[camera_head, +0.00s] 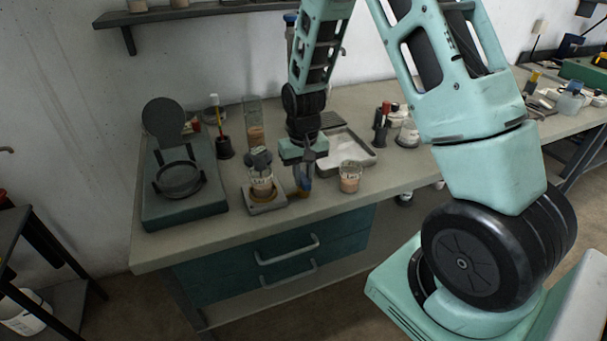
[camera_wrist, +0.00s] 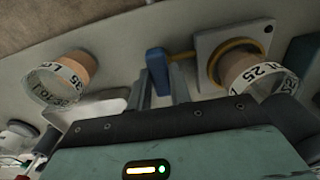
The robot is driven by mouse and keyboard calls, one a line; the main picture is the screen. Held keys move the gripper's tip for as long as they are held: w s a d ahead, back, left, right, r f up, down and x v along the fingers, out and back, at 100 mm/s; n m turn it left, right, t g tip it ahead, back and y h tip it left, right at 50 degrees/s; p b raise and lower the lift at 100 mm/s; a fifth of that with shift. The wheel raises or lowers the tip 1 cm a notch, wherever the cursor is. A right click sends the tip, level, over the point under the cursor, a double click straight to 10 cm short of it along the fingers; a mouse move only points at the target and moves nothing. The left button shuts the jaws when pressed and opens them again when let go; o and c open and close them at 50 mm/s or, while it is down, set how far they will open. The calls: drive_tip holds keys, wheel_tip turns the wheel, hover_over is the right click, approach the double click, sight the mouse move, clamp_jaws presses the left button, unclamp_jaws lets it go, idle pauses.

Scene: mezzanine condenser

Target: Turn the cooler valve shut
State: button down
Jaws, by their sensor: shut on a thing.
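The cooler is a small pale square base (camera_head: 268,204) near the bench's front edge, also in the wrist view (camera_wrist: 207,42). A brass-coloured ring surrounds a cup (camera_head: 262,186) on it, and a brass stem leads to the blue valve handle (camera_wrist: 157,68). In the head view the blue handle (camera_head: 305,185) is small, just right of the base. My gripper (camera_head: 302,175) points down over the handle. In the wrist view my gripper's fingers (camera_wrist: 161,84) stand either side of the handle and are shut on it. The fingers partly hide the handle; its exact angle is hard to judge.
A second labelled cup (camera_head: 350,177) stands right of my gripper. A shallow tray (camera_head: 370,157) lies behind it. A dark green device with a round lid (camera_head: 185,205) stands at left. A tall clear container (camera_head: 252,112) and a pen holder (camera_head: 224,148) stand behind the cooler.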

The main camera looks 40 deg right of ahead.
sight(304, 177)
drive_tip(key=c, duration=1.3)
unclamp_jaws()
wheel_tip(304, 177, up, 17)
drive_tip(key=shift+r+b, duration=0.2)
drive_tip(key=shift+b, duration=0.6)
